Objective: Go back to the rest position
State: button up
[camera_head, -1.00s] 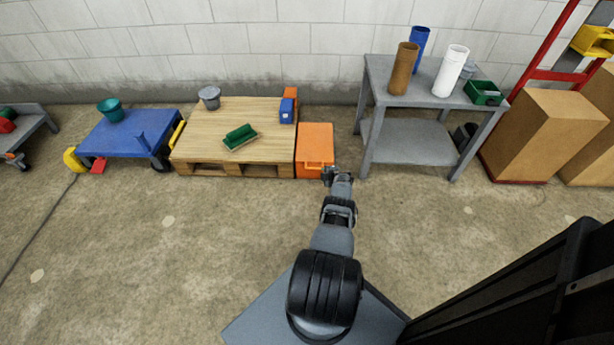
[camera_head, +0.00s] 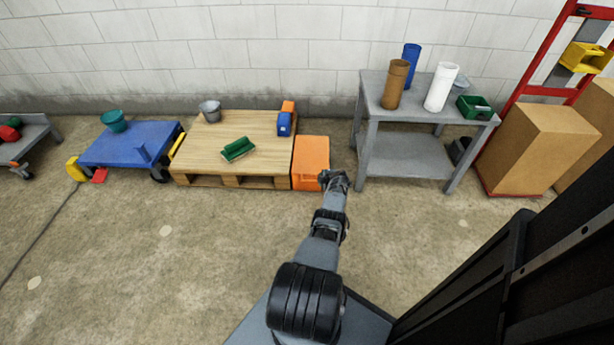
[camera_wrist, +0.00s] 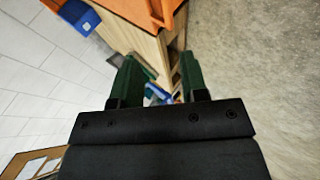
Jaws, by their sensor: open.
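My gripper (camera_head: 333,178) is at the end of my outstretched arm, in front of the right edge of the orange bin (camera_head: 311,160) in the head view. In the wrist view my gripper (camera_wrist: 157,82) shows two dark green fingers standing apart, with nothing held between them. Past the fingers the wrist view shows the side of the wooden pallet platform (camera_wrist: 150,45) and part of the orange bin (camera_wrist: 140,8).
The pallet platform (camera_head: 200,150) carries a green piece, a grey bucket and a blue object. A blue cart (camera_head: 115,150) stands left. A grey shelf table (camera_head: 405,160) with tubes stands right, near cardboard boxes (camera_head: 530,150). The floor in front is clear.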

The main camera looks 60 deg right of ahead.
jog(key=w+a+r+m+y+p, duration=0.1)
jog(key=w+a+r+p, duration=0.15)
jog(key=w+r, duration=0.7)
jog(key=w+a+r+y+p, duration=0.15)
jog(key=w+r+p, duration=0.35)
jog(key=r, duration=0.8)
jog(key=w+a+r+m+g+y+p, duration=0.1)
jog(key=w+a+r+p, duration=0.3)
jog(key=a+r, duration=0.75)
jog(key=w+a+r+m+g+y+p, duration=0.15)
jog(key=w+a+r, duration=0.5)
jog(key=r, duration=0.75)
jog(key=s+a+r+m+p, duration=0.1)
jog(key=s+a+r+p, duration=0.35)
jog(key=a+r, duration=0.7)
jog(key=s+a+r+m+p, duration=0.1)
jog(key=s+a+r+p, duration=0.4)
jog(key=a+r, duration=0.65)
jog(key=s+a+r+m+p, duration=0.1)
jog(key=s+a+p, duration=0.1)
jog(key=s+a, duration=0.2)
jog(key=s+a+r+m+g+p, duration=0.1)
jog(key=s+a, duration=0.4)
jog(key=s, duration=0.6)
jog(key=s+a+r+m+g+p, duration=0.1)
jog(key=s+a+r+p, duration=0.1)
jog(key=s+a, duration=0.3)
jog(key=s, duration=0.2)
jog(key=shift+s+h+p, duration=0.35)
jog(key=shift+s+h, duration=0.05)
